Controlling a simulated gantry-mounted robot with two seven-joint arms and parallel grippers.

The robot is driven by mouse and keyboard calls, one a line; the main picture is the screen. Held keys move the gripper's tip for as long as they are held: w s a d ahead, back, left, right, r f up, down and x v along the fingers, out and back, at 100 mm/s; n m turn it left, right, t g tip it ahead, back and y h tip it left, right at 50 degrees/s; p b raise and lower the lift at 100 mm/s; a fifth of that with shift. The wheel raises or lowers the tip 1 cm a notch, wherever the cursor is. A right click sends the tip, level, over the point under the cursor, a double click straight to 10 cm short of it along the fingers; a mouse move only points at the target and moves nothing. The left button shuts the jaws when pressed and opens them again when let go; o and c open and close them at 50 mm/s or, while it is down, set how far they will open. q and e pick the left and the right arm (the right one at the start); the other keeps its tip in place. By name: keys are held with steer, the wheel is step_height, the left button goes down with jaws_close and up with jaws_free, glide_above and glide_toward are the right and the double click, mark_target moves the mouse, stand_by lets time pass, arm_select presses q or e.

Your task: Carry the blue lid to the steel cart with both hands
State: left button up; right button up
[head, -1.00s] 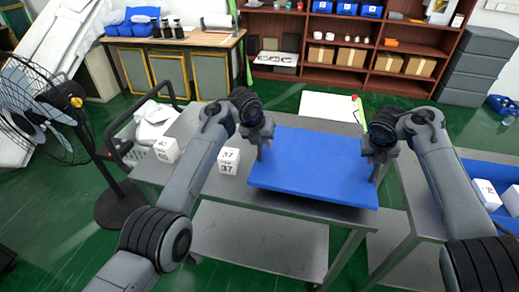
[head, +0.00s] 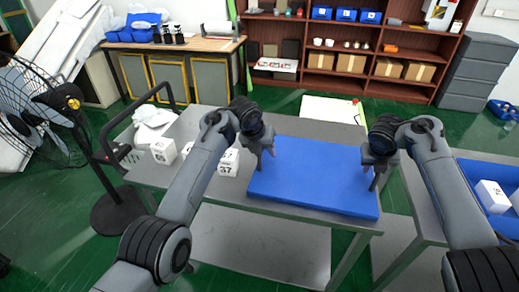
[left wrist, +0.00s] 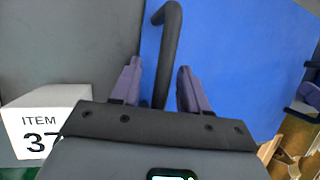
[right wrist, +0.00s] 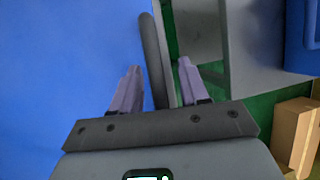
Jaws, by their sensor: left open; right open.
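The blue lid (head: 312,178) lies flat on the steel cart (head: 215,202), over the right part of its top. My left gripper (head: 265,162) is open at the lid's left edge. In the left wrist view, a black handle (left wrist: 165,50) of the lid (left wrist: 230,60) stands between its parted fingers (left wrist: 157,85). My right gripper (head: 376,186) is open at the lid's right edge. In the right wrist view, the other dark handle (right wrist: 157,60) stands between its parted fingers (right wrist: 158,85), beside the blue surface (right wrist: 70,60).
White numbered boxes (head: 229,162) stand on the cart left of the lid; one (left wrist: 45,120) shows in the left wrist view. A second table with a blue bin (head: 480,172) stands at the right. A fan (head: 50,120) is at the left, and shelves (head: 340,50) line the back.

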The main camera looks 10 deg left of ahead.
arm_select(q)
steer(key=shift+r, duration=0.1)
arm_select(e)
steer(key=shift+s+a+r, duration=0.1)
steer(key=shift+s+r, duration=0.1)
steer(key=shift+r, duration=0.3)
arm_select(q)
steer(key=v, duration=1.1)
steer(key=shift+s+r, duration=0.2)
steer(key=shift+r, duration=0.15)
arm_select(e)
steer(key=v, duration=1.1)
arm_select(q)
steer(key=shift+a, duration=0.15)
